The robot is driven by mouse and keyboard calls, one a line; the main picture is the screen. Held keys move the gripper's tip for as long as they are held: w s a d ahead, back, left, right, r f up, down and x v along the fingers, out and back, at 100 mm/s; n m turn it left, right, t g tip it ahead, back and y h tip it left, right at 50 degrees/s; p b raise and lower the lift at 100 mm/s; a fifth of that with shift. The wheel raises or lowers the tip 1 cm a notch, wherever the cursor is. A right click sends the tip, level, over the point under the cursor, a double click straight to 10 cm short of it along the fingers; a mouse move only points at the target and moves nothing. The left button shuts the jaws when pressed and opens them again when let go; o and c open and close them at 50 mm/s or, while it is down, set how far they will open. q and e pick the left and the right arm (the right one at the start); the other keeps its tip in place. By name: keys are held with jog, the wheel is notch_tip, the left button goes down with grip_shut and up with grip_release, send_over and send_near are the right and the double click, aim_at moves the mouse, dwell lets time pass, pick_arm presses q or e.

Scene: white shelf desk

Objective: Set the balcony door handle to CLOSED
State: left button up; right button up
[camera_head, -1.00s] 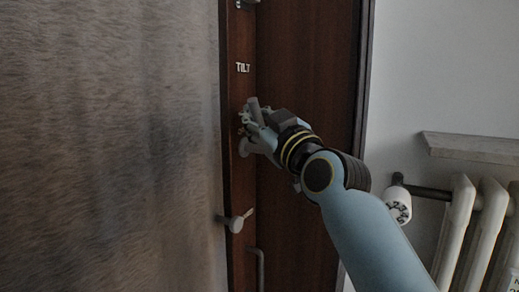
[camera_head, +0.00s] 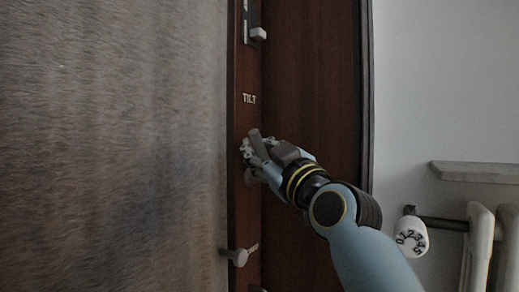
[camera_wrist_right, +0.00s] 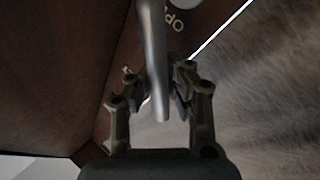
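The balcony door handle shows in the wrist view as a grey lever (camera_wrist_right: 153,55) that runs between the two fingers of my right gripper (camera_wrist_right: 157,85). The fingers stand on either side of it with small gaps, and they look open around it. Letters reading "OP" show beside the lever, with the rest hidden. In the head view my right gripper (camera_head: 260,152) is at the dark brown door frame (camera_head: 312,90), below the raised word TILT (camera_head: 249,99). There the gripper largely hides the handle, so its exact angle is unclear. My left gripper is not in view.
A pale fitting with a small lever (camera_head: 238,256) sticks out below my gripper, and a metal latch (camera_head: 257,34) is above. A brown furry-textured panel (camera_head: 110,150) fills the left. At right are a radiator (camera_head: 480,245), its valve knob (camera_head: 411,237) and a ledge (camera_head: 475,172).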

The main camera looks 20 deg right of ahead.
jog(key=o, duration=0.5)
jog(key=shift+r, duration=0.1)
jog(key=v, duration=1.2)
jog(key=shift+a, duration=0.1)
